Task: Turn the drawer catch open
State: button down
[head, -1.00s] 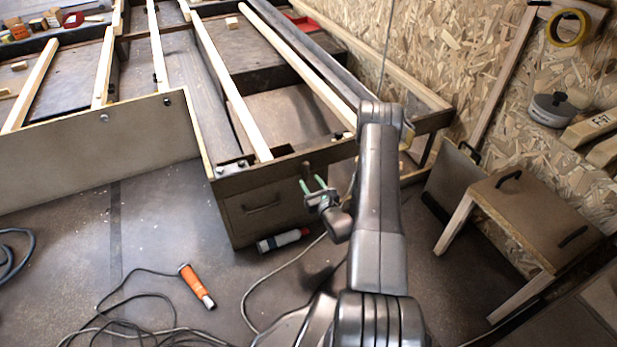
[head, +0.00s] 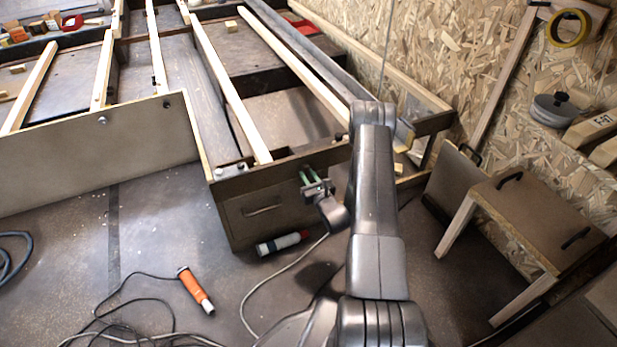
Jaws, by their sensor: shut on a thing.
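The drawer (head: 245,222) is a brown wooden front with a dark bar handle, in the corner of the low timber frame. It looks closed. The drawer catch (head: 306,168) is a small dark piece on the rail above the drawer's right part.
An orange-handled tool (head: 194,288) and loose cables lie at the lower left. A small wooden bench (head: 530,215) stands at the right. Open floor lies left of the drawer.

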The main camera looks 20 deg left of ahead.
jog(key=shift+f+m, duration=0.1)
jog(key=shift+m, duration=0.2)
jog(key=m+b, duration=0.2)
jog(key=m, duration=0.1)
jog(key=shift+w+d+f, duration=0.1)
jog(key=m+b, duration=0.2)
jog(key=m, duration=0.3)
jog(key=shift+w+d+m, duration=0.1)
jog(key=shift+w+m, duration=0.05)
jog(key=shift+m, duration=0.25)
jog(key=shift+d+f+m+b, duration=0.1)
jog(key=shift+m+b, duration=0.2)
jog(key=shift+m, duration=1.1)
jog(key=shift+a+f+m+b, duration=0.1)
jog(key=shift+m+b, duration=0.15)
jog(key=shift+m, duration=1.15)
jog(key=shift+d+f+m+b, duration=0.1)
jog(key=shift+m+b, duration=0.2)
jog(key=shift+m, duration=1.1)
jog(key=c, duration=1.2)
grip_release()
jog(key=shift+c, duration=0.2)
jog(key=shift+w, duration=0.1)
